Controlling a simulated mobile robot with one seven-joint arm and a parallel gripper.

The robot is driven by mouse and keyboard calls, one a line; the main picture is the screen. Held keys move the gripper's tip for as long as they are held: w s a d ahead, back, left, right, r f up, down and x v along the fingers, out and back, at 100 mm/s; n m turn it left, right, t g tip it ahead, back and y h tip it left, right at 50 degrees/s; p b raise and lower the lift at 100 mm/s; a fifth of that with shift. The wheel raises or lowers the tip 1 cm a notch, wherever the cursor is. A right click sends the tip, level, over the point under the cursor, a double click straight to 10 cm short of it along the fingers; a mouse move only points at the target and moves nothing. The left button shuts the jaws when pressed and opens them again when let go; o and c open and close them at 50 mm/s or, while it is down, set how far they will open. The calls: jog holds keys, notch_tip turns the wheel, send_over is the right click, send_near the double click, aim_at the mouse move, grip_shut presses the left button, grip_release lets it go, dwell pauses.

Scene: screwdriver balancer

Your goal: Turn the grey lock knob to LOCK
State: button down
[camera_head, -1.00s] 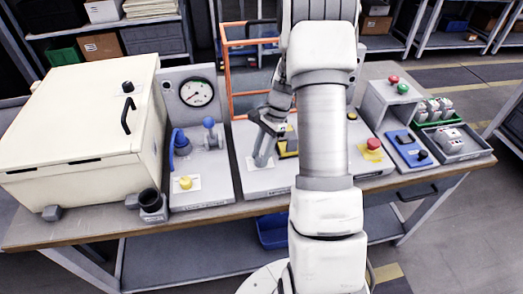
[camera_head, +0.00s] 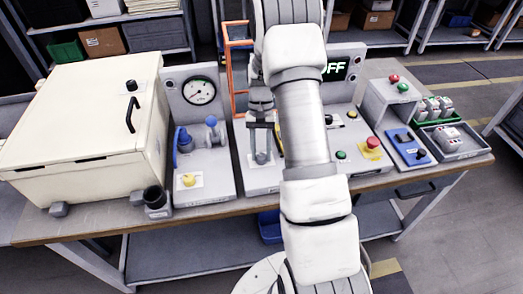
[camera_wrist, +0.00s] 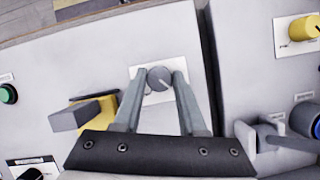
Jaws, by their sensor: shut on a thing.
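The grey lock knob (camera_wrist: 159,78) is a small round knob with a pale pointer mark, on a white label plate (camera_wrist: 142,96) in the wrist view. The mark points toward the lower right there. The label's writing is too small to read. My gripper (camera_wrist: 159,80) is shut on the knob, with one finger on each side of it. In the head view my gripper (camera_head: 261,153) reaches straight down onto the knob, over the grey panel (camera_head: 257,182) left of my arm.
A grey block with a yellow part (camera_wrist: 85,116) stands close beside my fingers. A gauge panel (camera_head: 198,92) and a cream box (camera_head: 85,130) stand to the left.

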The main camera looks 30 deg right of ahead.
jog(key=shift+n+h, duration=0.3)
jog(key=shift+n, duration=0.3)
jog(key=shift+c, duration=2.3)
grip_release()
jog(key=p+v, duration=0.1)
jog(key=v, duration=1.6)
jog(key=shift+w+r, duration=0.15)
jog(key=shift+r, duration=0.1)
